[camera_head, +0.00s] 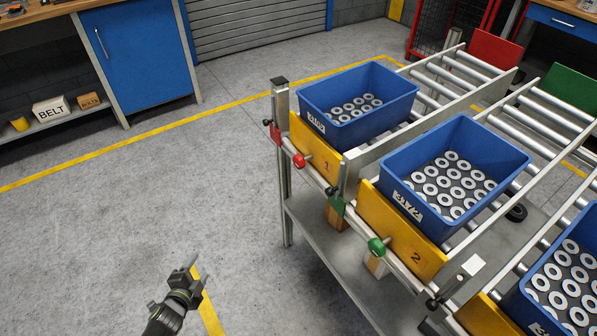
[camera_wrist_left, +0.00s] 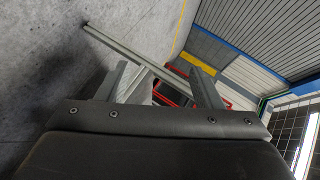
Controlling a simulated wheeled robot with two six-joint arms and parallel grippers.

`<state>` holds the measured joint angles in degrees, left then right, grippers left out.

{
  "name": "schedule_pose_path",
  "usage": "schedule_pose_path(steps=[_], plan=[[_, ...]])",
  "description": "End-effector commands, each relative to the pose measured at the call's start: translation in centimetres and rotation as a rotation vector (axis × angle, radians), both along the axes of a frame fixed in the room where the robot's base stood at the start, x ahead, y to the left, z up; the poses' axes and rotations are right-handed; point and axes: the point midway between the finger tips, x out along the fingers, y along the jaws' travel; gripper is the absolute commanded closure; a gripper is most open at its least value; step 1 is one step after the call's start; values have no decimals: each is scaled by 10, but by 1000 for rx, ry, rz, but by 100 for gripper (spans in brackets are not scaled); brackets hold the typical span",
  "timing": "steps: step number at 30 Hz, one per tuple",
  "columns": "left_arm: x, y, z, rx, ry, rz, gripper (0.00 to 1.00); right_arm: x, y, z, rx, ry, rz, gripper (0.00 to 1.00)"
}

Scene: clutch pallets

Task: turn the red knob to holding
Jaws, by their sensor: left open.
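The red knob (camera_head: 299,160) sticks out from the front rail of the rack, in front of the yellow plate (camera_head: 325,164) marked 1. A small red plate (camera_head: 275,133) sits on the rail to its left, near the corner post. My left gripper (camera_head: 194,272) is low in the head view, over the floor, well apart from the rack and below left of the knob. It is open and empty. Its two fingers also show in the left wrist view (camera_wrist_left: 158,85), spread apart. No knob is recognisable there. My right gripper is not in view.
Blue crates of metal rings, one marked 3172 (camera_head: 455,173), stand on the roller lanes. A green knob (camera_head: 376,247) and green plate (camera_head: 337,204) are further right on the rail. The corner post (camera_head: 282,165) stands at the rack's left end. The floor left of it is clear.

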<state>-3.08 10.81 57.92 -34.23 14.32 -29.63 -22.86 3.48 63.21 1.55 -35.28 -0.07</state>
Motion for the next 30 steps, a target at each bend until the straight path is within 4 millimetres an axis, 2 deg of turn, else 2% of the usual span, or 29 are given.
schedule_pose_path(steps=[1, 3, 4, 6, 9, 12, 15, 18, 23, 30], plan=[[41, -11, 26, 136, -148, -137, 40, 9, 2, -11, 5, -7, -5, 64], [80, -33, 75, 353, -346, -323, 40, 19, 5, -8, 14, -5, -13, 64], [93, -43, 96, 449, -431, -396, 40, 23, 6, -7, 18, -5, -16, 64], [114, -68, 140, 683, -623, -553, 40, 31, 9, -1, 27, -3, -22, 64], [125, -100, 188, 1004, -863, -734, 40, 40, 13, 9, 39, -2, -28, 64], [125, -123, 218, 1271, -1043, -859, 40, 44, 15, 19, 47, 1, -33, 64], [123, -137, 234, 1457, -1154, -935, 40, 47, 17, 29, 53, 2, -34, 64], [121, -143, 242, 1556, -1208, -974, 40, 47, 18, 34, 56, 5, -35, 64], [127, -153, 246, 1583, -1223, -983, 40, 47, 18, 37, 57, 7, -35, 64], [153, -190, 246, 1576, -1223, -981, 40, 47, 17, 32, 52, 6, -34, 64]])
